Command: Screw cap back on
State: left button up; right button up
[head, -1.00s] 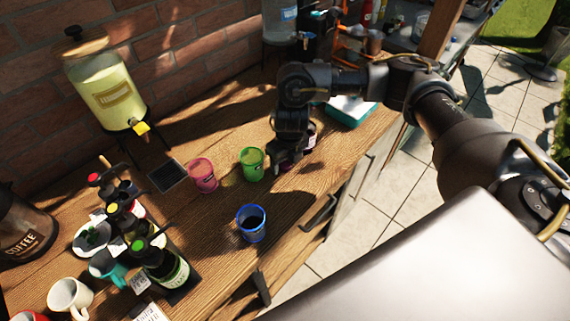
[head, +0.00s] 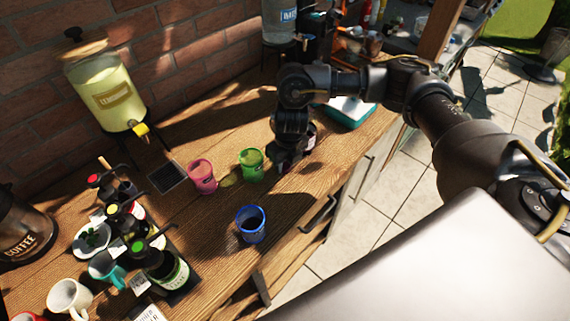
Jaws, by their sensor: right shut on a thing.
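My right gripper (head: 284,166) points down over the wooden table, right of the green cup (head: 251,164). It is shut on a small purplish thing between its fingertips, mostly hidden by the fingers; I cannot tell whether it is the cap. A dark bottle-like thing with a pale pinkish side (head: 311,137) stands just behind and right of the gripper, partly covered by it. I cannot see its top or any thread clearly. My left gripper is not in view.
A pink cup (head: 203,177) and a blue cup with dark contents (head: 251,224) stand on the table (head: 215,255). Bottles with coloured caps, mugs and a coffee pot (head: 24,229) crowd the left. A drink dispenser (head: 106,93) stands by the wall. A teal box (head: 350,112) is behind my arm.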

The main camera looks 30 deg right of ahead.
aim_at(284, 165)
jog(key=shift+r, duration=0.1)
jog(key=shift+r, duration=0.55)
notch_tip(284, 165, up, 2)
jog(key=shift+r+b, duration=0.1)
jog(key=shift+b, duration=0.45)
pick_arm(q)
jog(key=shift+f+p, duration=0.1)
jog(key=shift+p, duration=0.35)
pick_arm(e)
jog(key=s+a+r, duration=0.3)
jog(key=s+r, duration=0.6)
jog(key=s, duration=0.4)
jog(key=shift+s+a+r, duration=0.25)
jog(key=shift+a+r, duration=0.05)
jog(key=shift+a, duration=0.05)
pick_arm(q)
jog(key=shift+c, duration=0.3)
pick_arm(e)
jog(key=shift+f, duration=0.1)
